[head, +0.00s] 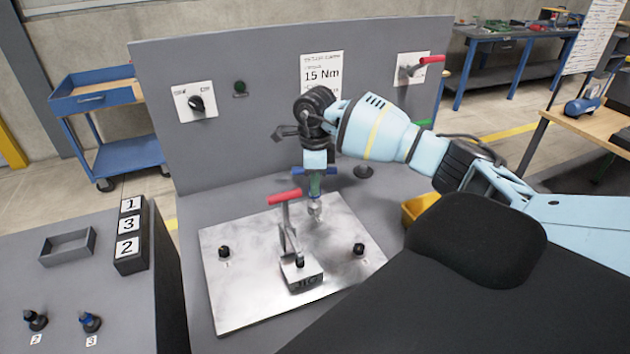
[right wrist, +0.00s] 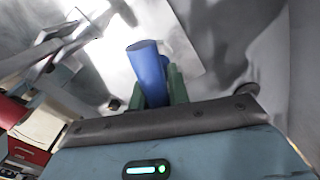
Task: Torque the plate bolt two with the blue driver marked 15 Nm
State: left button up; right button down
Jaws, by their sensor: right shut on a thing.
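My right gripper (head: 315,184) points down over the far part of the shiny metal plate (head: 230,295). It is shut on the blue driver (right wrist: 148,68), whose blue cylinder stands between the green fingers in the right wrist view. A small metallic part shows just below the fingers in the head view; I cannot tell whether it touches a bolt. Dark bolts stand at the plate's left (head: 224,252) and right (head: 359,249). Another dark knob sits on the block in front. The bolts' numbers are not readable. My left gripper is not in view.
A toggle clamp with a red handle (head: 284,197) stands close in front of the gripper. A 15 Nm sign (head: 322,75) hangs on the grey back panel (head: 240,130). At left are a black block (head: 130,262) numbered 1, 3, 2 and an empty grey tray (head: 68,258).

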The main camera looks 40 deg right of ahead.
jog(key=shift+r, duration=0.1)
jog(key=shift+n, duration=0.7)
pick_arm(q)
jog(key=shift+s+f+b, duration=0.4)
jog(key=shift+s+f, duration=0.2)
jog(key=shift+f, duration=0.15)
pick_arm(e)
jog(key=shift+n, duration=0.7)
jog(key=shift+r, duration=0.1)
jog(key=shift+r+p, duration=0.3)
jog(key=shift+r, duration=1.95)
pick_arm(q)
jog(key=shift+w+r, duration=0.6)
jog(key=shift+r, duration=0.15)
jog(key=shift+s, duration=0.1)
pick_arm(e)
jog(key=shift+s+f, duration=0.1)
